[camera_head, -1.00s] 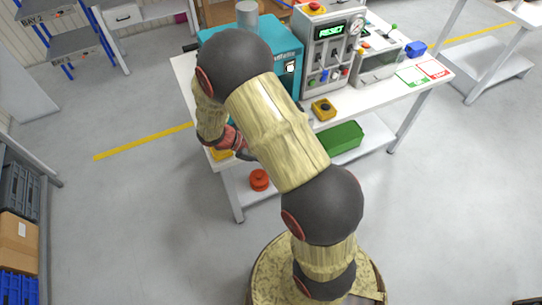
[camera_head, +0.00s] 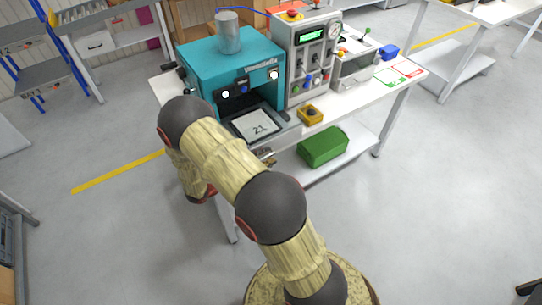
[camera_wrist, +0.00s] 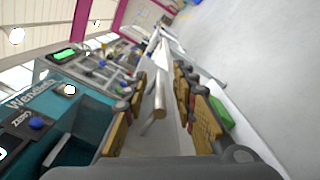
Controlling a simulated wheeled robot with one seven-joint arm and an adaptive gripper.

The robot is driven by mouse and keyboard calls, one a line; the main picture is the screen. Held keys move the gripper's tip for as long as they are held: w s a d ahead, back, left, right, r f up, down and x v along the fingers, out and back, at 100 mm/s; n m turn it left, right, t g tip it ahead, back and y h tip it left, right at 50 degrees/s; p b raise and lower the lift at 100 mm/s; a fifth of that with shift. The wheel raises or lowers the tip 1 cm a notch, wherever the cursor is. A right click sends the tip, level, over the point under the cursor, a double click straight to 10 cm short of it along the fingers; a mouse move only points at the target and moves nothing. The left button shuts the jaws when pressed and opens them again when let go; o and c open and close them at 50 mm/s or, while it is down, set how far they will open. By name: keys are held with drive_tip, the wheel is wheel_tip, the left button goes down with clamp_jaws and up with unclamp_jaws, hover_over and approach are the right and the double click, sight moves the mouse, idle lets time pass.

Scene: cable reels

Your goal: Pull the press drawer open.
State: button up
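The teal press (camera_head: 228,62) stands on the white workbench. Its drawer (camera_head: 282,126) shows as a dark tray in front of the press, carrying a white plate marked "21" (camera_head: 257,124). My gripper (camera_head: 265,156) is low at the drawer's front, partly hidden by my arm. In the wrist view my gripper (camera_wrist: 160,82) has its two yellow-brown fingers apart. A pale grey bar (camera_wrist: 159,98), which looks like the drawer handle, lies between them. I see gaps beside the bar. The press front (camera_wrist: 38,112) is at the left of that view.
A control box (camera_head: 308,62) with a green display stands right of the press. A yellow button box (camera_head: 310,114) sits at the bench's front edge. A green bin (camera_head: 323,146) is on the lower shelf. The floor in front is clear.

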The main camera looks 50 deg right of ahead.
drive_tip(key=shift+x, duration=1.25)
drive_tip(key=shift+c, duration=1)
clamp_jaws()
